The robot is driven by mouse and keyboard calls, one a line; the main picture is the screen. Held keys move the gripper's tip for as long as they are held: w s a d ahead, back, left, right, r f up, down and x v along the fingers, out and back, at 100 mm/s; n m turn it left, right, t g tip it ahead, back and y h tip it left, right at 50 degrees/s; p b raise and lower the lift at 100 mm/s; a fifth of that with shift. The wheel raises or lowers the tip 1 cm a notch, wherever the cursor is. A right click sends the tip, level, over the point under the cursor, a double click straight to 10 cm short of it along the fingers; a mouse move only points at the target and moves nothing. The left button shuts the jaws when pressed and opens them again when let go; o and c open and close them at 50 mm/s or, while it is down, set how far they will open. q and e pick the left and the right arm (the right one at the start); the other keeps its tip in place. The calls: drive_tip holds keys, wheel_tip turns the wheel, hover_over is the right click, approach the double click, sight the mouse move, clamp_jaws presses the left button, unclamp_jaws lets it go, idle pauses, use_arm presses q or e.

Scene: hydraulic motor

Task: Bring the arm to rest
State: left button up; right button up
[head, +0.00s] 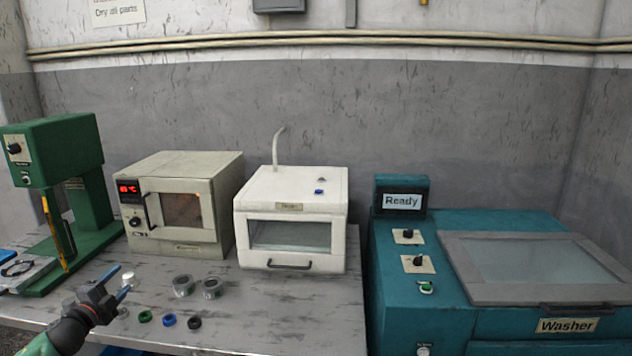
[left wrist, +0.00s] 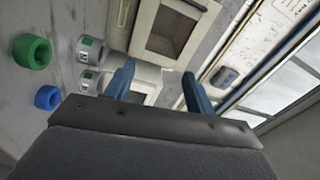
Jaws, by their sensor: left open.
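My left gripper (head: 122,281) is at the lower left in the head view, over the front left of the bench. In the left wrist view its two blue fingers (left wrist: 158,85) stand apart with nothing between them. The gripper is open and empty. My right gripper is in neither view.
Small parts lie on the bench (head: 285,315): a green ring (head: 145,316), a blue ring (head: 169,320), a black ring (head: 194,323), two metal cylinders (head: 183,285) and a white piece (head: 128,277). Behind stand a green press (head: 60,150), an oven (head: 180,205) and a white box (head: 290,220). A teal washer (head: 430,300) is right.

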use_arm(q)
drive_tip(key=a+f+n+g+y, duration=0.2)
drive_tip(key=a+f+n+y, duration=0.1)
drive_tip(key=a+n+y, duration=0.25)
drive_tip(key=s+d+f+n+g+y, duration=0.1)
drive_tip(key=s+d+f+n+g, duration=0.35)
drive_tip(key=s+d+f, duration=0.4)
drive_tip(key=s+d+f+n+g, duration=0.3)
drive_tip(key=s+d+f+g, duration=0.2)
drive_tip(key=s+d, duration=0.55)
drive_tip(key=s+d+f+n+g+h, duration=0.1)
drive_tip(key=s+d+f, duration=0.4)
drive_tip(key=s+d, duration=0.8)
drive_tip(key=s+d+f+n+g+h, duration=0.1)
drive_tip(key=s+d+f+g+h, duration=0.3)
drive_tip(key=s+d, duration=1)
drive_tip(key=shift+s+f+h, duration=0.45)
drive_tip(key=shift+s+f, duration=0.2)
drive_tip(key=shift+f, duration=0.25)
